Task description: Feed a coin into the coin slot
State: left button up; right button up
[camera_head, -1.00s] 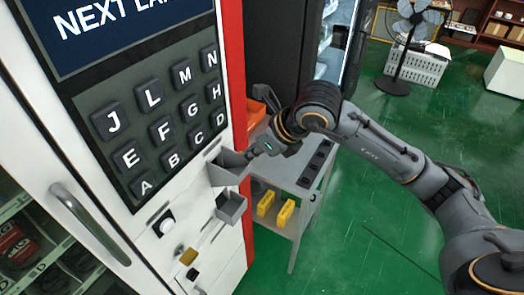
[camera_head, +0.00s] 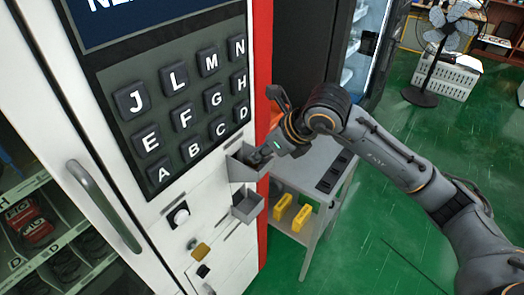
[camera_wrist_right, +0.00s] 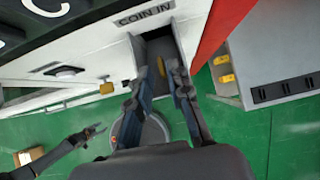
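The vending machine (camera_head: 150,225) fills the left of the head view. Its upper grey coin tray (camera_head: 240,172) sticks out beside the letter keys. In the right wrist view, the coin tray (camera_wrist_right: 158,48) lies under a "COIN IN" label (camera_wrist_right: 144,13). My right gripper (camera_head: 258,158) is at the tray's mouth; in the wrist view its fingers (camera_wrist_right: 156,75) are spread apart at the opening. A small yellowish thing (camera_wrist_right: 161,67) shows between the fingertips, perhaps the coin; I cannot tell whether anything touches it. My left gripper (camera_wrist_right: 95,131) is open and empty, away at the lower left.
A second grey tray (camera_head: 248,206) sits just below the coin tray. A grey side table (camera_head: 325,160) with yellow items (camera_head: 292,214) beneath stands close behind my right arm. A fan (camera_head: 440,45) stands farther back. The green floor at right is clear.

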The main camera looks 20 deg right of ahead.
pick_arm(q)
jog(key=shift+a, duration=0.15)
pick_arm(e)
jog(key=shift+o, duration=0.3)
jog(key=v, duration=1.2)
dwell(0.4)
